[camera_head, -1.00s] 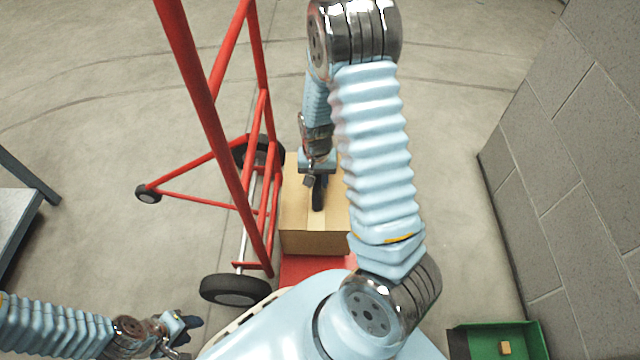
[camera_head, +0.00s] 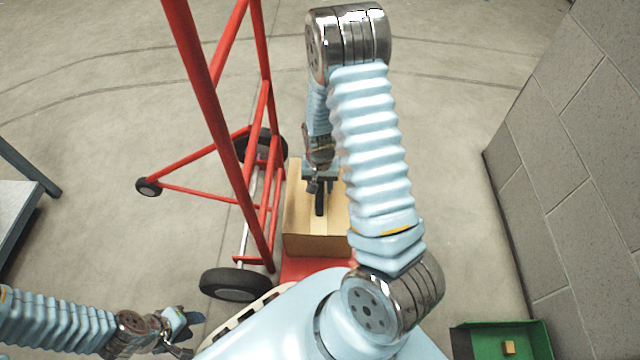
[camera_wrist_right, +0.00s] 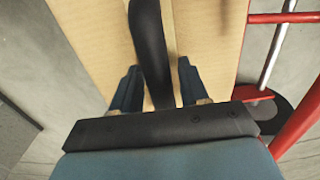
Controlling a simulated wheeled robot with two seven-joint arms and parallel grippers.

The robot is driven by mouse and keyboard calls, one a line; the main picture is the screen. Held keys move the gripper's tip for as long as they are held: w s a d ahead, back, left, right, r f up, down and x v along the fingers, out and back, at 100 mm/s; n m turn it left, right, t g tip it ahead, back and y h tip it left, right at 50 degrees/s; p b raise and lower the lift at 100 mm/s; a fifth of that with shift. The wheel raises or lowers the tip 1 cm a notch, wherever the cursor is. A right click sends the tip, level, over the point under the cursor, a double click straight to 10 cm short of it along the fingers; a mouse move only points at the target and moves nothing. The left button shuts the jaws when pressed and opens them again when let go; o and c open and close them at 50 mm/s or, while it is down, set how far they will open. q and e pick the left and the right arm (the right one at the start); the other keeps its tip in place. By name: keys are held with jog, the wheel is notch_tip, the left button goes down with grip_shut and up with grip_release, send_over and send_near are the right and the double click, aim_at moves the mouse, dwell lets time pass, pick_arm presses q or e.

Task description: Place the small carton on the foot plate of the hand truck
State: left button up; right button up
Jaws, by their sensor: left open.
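The small carton (camera_head: 316,243) is a tan box with a paler tape strip and a black strap-like handle on top. It stands at the red foot plate (camera_head: 315,268) of the red hand truck (camera_head: 222,130); its underside contact is hidden. My right gripper (camera_head: 320,190) is above the carton, pointing down. In the right wrist view its fingers (camera_wrist_right: 158,85) are apart, with the black handle (camera_wrist_right: 150,50) between them and gaps on both sides. My left gripper (camera_head: 186,332) is open and empty at lower left, away from the carton.
A block wall (camera_head: 580,170) runs along the right. A green tray (camera_head: 535,340) with a small tan block (camera_head: 509,347) lies at lower right. A grey table (camera_head: 15,215) is at the left edge. The hand truck's wheel (camera_head: 235,284) is close to my base. Floor beyond is clear.

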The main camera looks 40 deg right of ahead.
jog(key=shift+o, duration=0.8)
jog(key=shift+r, duration=0.35)
notch_tip(320, 180, up, 12)
jog(key=p, duration=0.4)
jog(key=shift+f, duration=0.2)
